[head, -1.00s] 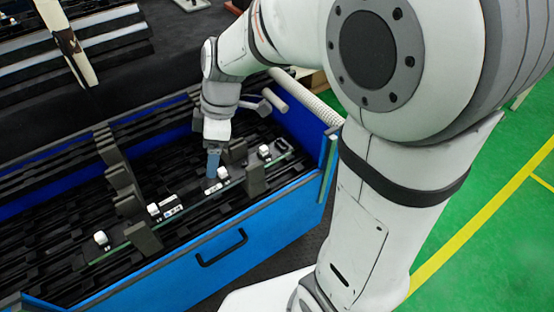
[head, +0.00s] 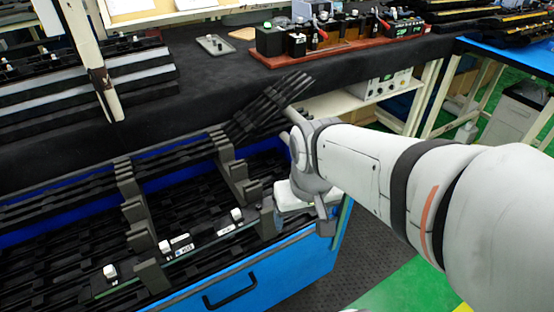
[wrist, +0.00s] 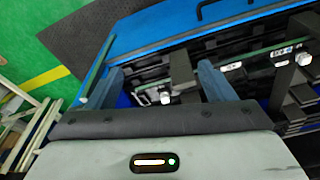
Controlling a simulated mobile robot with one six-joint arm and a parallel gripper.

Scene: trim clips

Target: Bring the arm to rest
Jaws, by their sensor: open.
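My gripper (wrist: 160,78) is open in the wrist view, its two blue-grey fingers spread apart with nothing held between them. It is over the right end of the blue bin; in the head view my wrist mostly hides the fingers. Below it in the wrist view, a white clip (wrist: 165,97) sits on the dark trim strip. In the head view, white clips (head: 110,271), (head: 164,246) and (head: 236,214) stand along the trim strip (head: 205,242), with small white labels beside some. Dark upright supports (head: 152,276) hold the strip across the bin.
The blue bin (head: 275,275) holds rows of black trim parts. Behind it is a black-covered bench (head: 215,90) with a reddish-brown tray (head: 340,45) of devices. A post (head: 92,65) stands at left.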

